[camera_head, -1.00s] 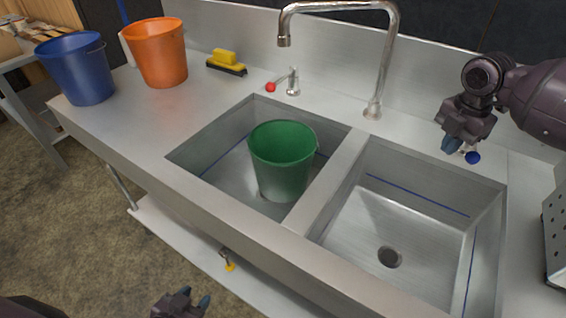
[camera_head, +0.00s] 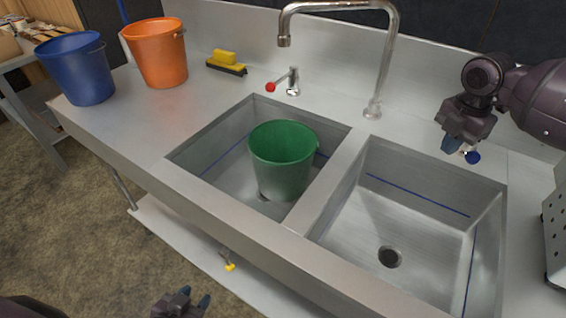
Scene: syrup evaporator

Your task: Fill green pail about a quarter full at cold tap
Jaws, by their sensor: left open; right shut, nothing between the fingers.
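The green pail (camera_head: 283,165) stands upright in the left basin, under the end of the faucet spout (camera_head: 284,38). I cannot see any water stream or make out the level inside. The blue-knobbed cold tap (camera_head: 473,157) is on the counter behind the right basin. My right gripper (camera_head: 457,150) is shut and empty, right at the blue knob; I cannot tell whether it touches. The red-knobbed tap (camera_head: 271,87) is behind the left basin. My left gripper (camera_head: 194,305) is open and empty, low at the bottom edge, in front of the sink.
A blue bucket (camera_head: 76,70) and an orange bucket (camera_head: 158,54) stand on the counter's left end. A yellow brush (camera_head: 226,62) lies near the back wall. The right basin (camera_head: 412,225) is empty. A perforated metal box (camera_head: 556,235) stands at the right edge.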

